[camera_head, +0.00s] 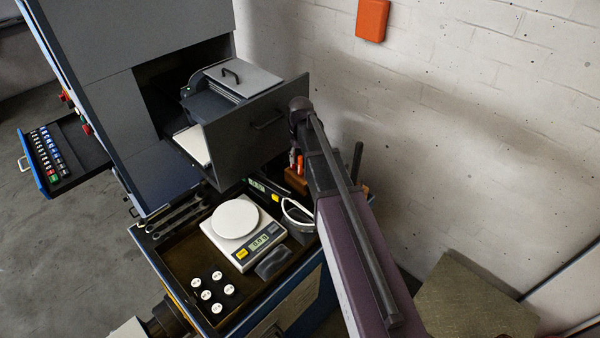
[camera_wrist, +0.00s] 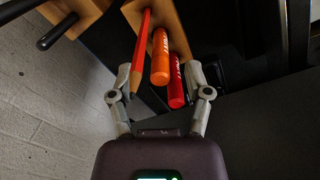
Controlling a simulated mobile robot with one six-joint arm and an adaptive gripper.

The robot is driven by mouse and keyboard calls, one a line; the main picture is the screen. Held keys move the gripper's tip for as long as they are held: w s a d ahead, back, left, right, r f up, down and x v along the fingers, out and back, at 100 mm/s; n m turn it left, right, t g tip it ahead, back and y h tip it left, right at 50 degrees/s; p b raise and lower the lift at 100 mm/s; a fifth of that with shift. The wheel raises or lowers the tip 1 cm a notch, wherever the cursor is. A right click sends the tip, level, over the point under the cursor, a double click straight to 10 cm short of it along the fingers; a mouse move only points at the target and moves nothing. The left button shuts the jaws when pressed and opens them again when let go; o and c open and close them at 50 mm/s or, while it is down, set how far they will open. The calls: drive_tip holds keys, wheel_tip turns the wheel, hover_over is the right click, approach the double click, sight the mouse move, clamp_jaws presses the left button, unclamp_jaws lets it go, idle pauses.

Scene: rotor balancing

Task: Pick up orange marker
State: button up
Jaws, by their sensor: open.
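The orange marker (camera_wrist: 160,56) stands in a wooden holder (camera_wrist: 178,35) in the wrist view, between a red pencil (camera_wrist: 140,52) on its left and a red marker (camera_wrist: 176,82) on its right. My gripper (camera_wrist: 160,76) is open, with one finger to the left of the pencil and the other to the right of the red marker. All three lie across the space between the fingers; contact cannot be made out.
A scale (camera_head: 238,225) and several white-topped weights (camera_head: 205,294) sit on the workbench tray (camera_head: 180,262). An open drawer (camera_head: 245,130) juts out above. In the wrist view, a dark handle (camera_wrist: 57,32) is at upper left.

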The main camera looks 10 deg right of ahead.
sight(300, 170)
drive_tip(key=shift+f+b, duration=1)
drive_tip(key=shift+f, duration=0.35)
clamp_jaws()
